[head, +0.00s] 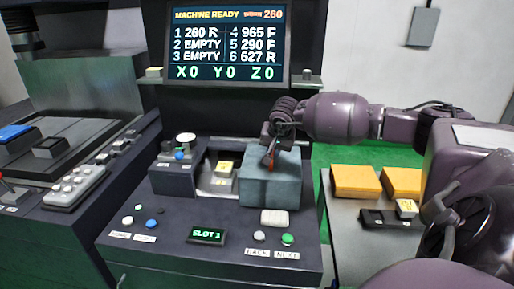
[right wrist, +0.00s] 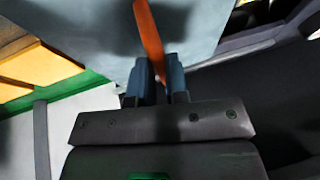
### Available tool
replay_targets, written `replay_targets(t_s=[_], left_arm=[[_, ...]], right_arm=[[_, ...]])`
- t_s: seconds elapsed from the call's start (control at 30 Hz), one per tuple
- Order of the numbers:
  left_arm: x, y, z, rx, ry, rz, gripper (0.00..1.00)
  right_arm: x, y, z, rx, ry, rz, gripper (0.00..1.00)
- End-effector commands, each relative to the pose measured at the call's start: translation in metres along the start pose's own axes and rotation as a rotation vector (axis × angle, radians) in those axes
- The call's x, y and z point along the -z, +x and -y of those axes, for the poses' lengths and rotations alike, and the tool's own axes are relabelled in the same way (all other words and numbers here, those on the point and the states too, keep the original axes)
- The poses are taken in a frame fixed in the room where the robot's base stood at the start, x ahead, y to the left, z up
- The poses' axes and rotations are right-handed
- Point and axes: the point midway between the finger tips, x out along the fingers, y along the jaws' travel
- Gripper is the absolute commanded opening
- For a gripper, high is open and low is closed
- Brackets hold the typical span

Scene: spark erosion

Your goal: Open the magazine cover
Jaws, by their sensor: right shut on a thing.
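The magazine cover looks to be the blue-grey box-shaped piece (head: 268,188) on the middle console, and its pale surface fills the top of the right wrist view (right wrist: 90,35). An orange-red handle (right wrist: 148,35) stands on it. My right gripper (head: 270,150) is at the cover's top, shut on the handle between its two blue-grey fingers (right wrist: 157,82). To the left of the cover, a pale recess (head: 205,184) holds a yellow-labelled block (head: 224,168). The cover hides what lies behind or under it. My left gripper is not in view.
A screen (head: 228,42) reads "MACHINE READY" above the console. A small display (head: 207,235) reads "SLOT 3", with buttons around it. Orange-yellow boxes (head: 355,181) and a dark holder (head: 385,219) lie on a side table at right. A machine table stands at left.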

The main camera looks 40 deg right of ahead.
Motion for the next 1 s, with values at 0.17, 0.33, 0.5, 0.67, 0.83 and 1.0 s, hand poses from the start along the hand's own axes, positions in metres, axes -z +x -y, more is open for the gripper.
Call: replay_targets(t_s=[0.17,0.33,0.5,0.67,0.83,1.0], left_arm=[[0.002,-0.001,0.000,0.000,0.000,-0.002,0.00],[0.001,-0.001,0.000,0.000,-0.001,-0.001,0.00],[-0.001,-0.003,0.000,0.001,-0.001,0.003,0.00],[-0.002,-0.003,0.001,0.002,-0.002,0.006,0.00],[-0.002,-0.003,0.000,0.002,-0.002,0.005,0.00],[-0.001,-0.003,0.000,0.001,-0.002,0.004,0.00]], right_arm=[[0.000,-0.002,-0.014,-0.002,0.000,0.002,0.00],[0.000,-0.002,-0.017,-0.001,0.000,0.002,0.00],[0.000,-0.002,-0.016,-0.001,0.000,0.002,0.00],[0.000,-0.002,-0.016,-0.001,0.000,0.002,0.28],[0.001,-0.002,-0.016,0.000,0.000,0.001,0.40],[0.001,-0.003,-0.016,0.001,0.000,0.000,0.40]])
